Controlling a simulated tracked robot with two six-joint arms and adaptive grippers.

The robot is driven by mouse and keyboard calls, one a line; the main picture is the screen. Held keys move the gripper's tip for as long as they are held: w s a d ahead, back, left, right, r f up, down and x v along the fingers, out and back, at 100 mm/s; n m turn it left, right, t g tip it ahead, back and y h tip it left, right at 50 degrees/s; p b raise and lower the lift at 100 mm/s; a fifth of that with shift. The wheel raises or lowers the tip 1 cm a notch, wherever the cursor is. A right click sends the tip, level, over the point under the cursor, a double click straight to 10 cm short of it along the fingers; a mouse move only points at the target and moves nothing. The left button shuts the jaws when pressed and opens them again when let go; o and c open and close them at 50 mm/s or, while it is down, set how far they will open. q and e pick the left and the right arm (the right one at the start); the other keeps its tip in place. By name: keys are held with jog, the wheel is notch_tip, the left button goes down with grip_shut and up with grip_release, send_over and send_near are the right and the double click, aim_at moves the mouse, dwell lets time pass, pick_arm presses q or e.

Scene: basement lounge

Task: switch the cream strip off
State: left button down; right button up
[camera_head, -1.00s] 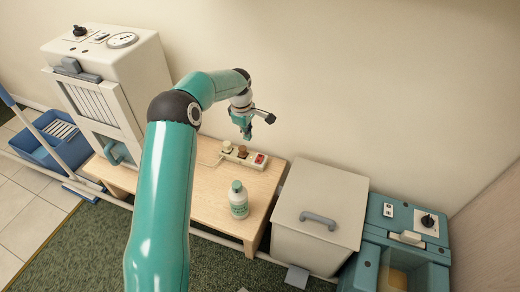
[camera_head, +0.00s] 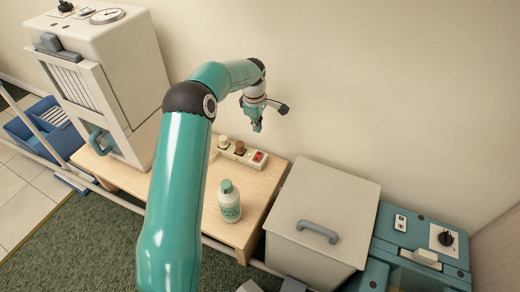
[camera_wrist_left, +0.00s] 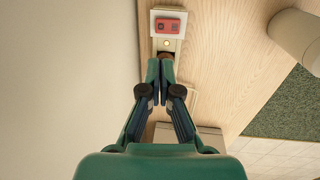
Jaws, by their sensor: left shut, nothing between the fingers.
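The cream strip (camera_head: 248,160) lies on the wooden bench against the wall. A red switch (camera_head: 259,156) is at its right end, and a cream plug and a brown plug stand on it to the left. In the left wrist view the red switch (camera_wrist_left: 168,25) is at the top, with a small pale yellow dot on the strip below it. My left gripper (camera_head: 257,128) is shut and empty, pointing down above the strip, apart from it in the head view. In the wrist view its closed fingertips (camera_wrist_left: 160,62) partly hide the brown plug. My right gripper is not in view.
A white bottle with a green cap (camera_head: 229,201) stands on the bench (camera_head: 205,222) in front of the strip. A large cream machine (camera_head: 110,75) stands left. A lidded bin (camera_head: 322,205) and a teal unit (camera_head: 385,225) stand right.

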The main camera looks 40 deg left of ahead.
aim_at(259, 154)
pick_arm(q)
jog(key=f+b, duration=0.1)
jog(key=f, duration=0.3)
jog(key=w+f+b, duration=0.1)
jog(key=f+b, duration=0.1)
jog(key=f, duration=0.3)
jog(key=f+b, duration=0.1)
jog(key=f, duration=0.3)
jog(key=shift+w+a+f+b, duration=0.2)
jog(key=shift+a+b, duration=0.1)
jog(key=shift+b, duration=0.1)
jog(key=shift+f, duration=0.25)
jog(key=shift+w+f, duration=0.1)
jog(key=shift+f, duration=0.25)
